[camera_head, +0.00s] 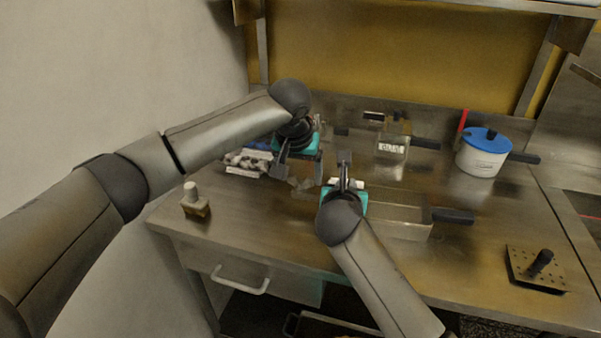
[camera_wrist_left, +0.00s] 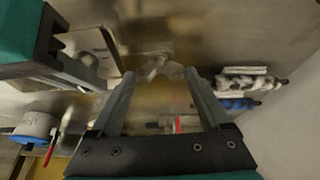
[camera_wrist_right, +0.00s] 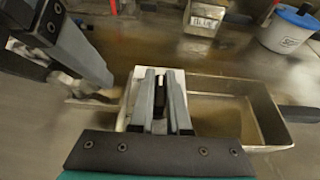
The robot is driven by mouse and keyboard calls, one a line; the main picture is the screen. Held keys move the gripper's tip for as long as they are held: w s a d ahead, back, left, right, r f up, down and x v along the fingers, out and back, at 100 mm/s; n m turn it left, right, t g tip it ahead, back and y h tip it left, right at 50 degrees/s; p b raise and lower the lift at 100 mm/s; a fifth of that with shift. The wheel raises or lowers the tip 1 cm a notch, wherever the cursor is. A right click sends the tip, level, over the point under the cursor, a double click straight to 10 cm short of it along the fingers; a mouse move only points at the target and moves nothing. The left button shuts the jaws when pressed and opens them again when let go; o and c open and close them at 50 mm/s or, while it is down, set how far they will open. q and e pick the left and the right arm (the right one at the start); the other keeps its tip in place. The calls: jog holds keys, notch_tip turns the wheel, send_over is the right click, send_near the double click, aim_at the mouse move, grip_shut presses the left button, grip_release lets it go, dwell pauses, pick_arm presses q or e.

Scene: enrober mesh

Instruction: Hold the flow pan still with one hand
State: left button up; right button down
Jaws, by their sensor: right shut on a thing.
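The flow pan, a shallow rectangular metal pan (camera_head: 405,228) with a dark handle, sits on the steel counter; it also shows in the right wrist view (camera_wrist_right: 262,105). My right gripper (camera_head: 346,172) is at the pan's left end. In the right wrist view its fingers (camera_wrist_right: 160,82) are close together on that end, by a white piece; the exact contact is hidden between them. My left gripper (camera_head: 298,172) is above the counter, left of the pan. In the left wrist view its fingers (camera_wrist_left: 160,85) are apart and empty, with a small pale, see-through thing (camera_wrist_left: 158,68) beyond the tips.
A white pot with a blue lid (camera_head: 482,152) stands at the back right, near a labelled metal container (camera_head: 391,150). A perforated block with a black knob (camera_head: 538,268) is front right. A small block with a pale knob (camera_head: 195,203) is left. The front-right counter has free room.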

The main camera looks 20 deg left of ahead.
pick_arm(q)
jog(key=c, duration=0.8)
jog(key=shift+m, duration=0.3)
jog(key=m+h, duration=0.2)
jog(key=m, duration=0.2)
jog(key=shift+a, duration=0.15)
jog(key=m, duration=0.2)
jog(key=m+g+h, duration=0.1)
jog(key=m, duration=0.1)
jog(key=shift+w+a+m+h, duration=0.1)
jog(key=shift+m+h, duration=0.2)
jog(key=shift+m, duration=0.1)
jog(key=m, duration=0.2)
jog(key=m+g+h, duration=0.1)
jog(key=m, duration=0.1)
jog(key=shift+w+m+g, duration=0.1)
jog(key=shift+m+g, duration=0.2)
jog(key=shift+w+m+g, duration=0.1)
jog(key=shift+m+g, duration=0.7)
jog(key=shift+m, duration=1.1)
jog(key=o, duration=1.2)
